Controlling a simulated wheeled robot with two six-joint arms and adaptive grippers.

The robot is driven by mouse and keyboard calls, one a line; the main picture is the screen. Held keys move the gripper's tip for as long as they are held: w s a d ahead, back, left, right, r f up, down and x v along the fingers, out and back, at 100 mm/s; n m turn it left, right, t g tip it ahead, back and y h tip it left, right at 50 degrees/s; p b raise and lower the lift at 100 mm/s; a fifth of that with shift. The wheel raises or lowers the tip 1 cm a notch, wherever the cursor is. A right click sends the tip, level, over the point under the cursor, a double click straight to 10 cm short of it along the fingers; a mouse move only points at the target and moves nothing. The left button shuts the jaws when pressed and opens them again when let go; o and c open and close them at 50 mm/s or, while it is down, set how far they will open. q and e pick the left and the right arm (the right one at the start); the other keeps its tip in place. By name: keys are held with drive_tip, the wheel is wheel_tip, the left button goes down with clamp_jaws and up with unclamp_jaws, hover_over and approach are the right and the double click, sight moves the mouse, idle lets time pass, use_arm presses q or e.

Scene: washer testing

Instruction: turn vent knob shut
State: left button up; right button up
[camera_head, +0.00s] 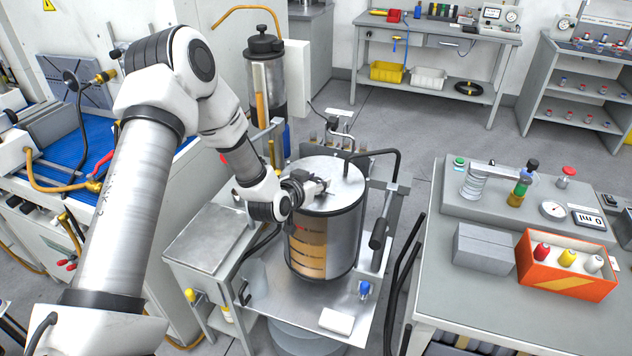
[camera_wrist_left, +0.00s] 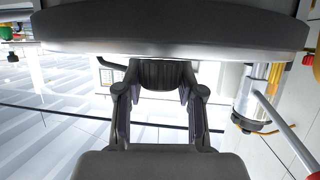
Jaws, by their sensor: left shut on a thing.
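The metal tank (camera_head: 348,225) stands upright on a cart, with a steel lid (camera_head: 343,172) and amber level windows (camera_head: 305,252) in its front. My left gripper (camera_head: 319,187) reaches in from the left at the lid's near-left edge. In the left wrist view its two fingers (camera_wrist_left: 161,92) are closed on the sides of a dark ribbed knob (camera_wrist_left: 162,74), which I take as the vent knob. In the head view the knob is hidden by the gripper, and its turn angle cannot be told. My right gripper is not in view.
A black bent handle (camera_head: 385,153) and pipe rise at the tank's right. A grey bench (camera_head: 480,300) at right holds an orange box (camera_head: 560,285) of bottles and gauges. A machine with a blue bed (camera_head: 68,150) stands at left. Floor (camera_head: 420,120) behind the tank is clear.

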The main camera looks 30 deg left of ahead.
use_arm(q)
drive_tip(key=n+y, duration=0.2)
drive_tip(key=y, duration=0.1)
drive_tip(key=shift+d+f+n+b, duration=0.1)
drive_tip(key=shift+n+b, duration=0.2)
drive_tip(key=shift+b, duration=0.05)
drive_tip(key=n+g+y, duration=0.1)
drive_tip(key=n+y, duration=0.1)
drive_tip(key=shift+n+g+y, duration=0.3)
drive_tip(key=shift+g+y, duration=0.1)
drive_tip(key=n+g+y+p, duration=0.1)
drive_tip(key=n+y, duration=0.1)
drive_tip(key=n+g+y+p, duration=0.1)
drive_tip(key=n+g+y, duration=0.1)
drive_tip(key=shift+r+n+g, duration=0.2)
drive_tip(key=shift+n+g, duration=0.1)
drive_tip(key=n+g+y, duration=0.1)
drive_tip(key=n+g, duration=0.1)
drive_tip(key=g, duration=0.1)
drive_tip(key=shift+n+y+p, duration=0.3)
drive_tip(key=shift+n+p, duration=0.05)
drive_tip(key=shift+n, duration=0.05)
drive_tip(key=n+g, duration=0.2)
drive_tip(key=shift+f+g+y, duration=0.2)
drive_tip(key=shift+g+y, duration=0.1)
drive_tip(key=shift+n+g+b, duration=0.6)
drive_tip(key=shift+n+g, duration=0.7)
drive_tip(key=shift+r, duration=0.1)
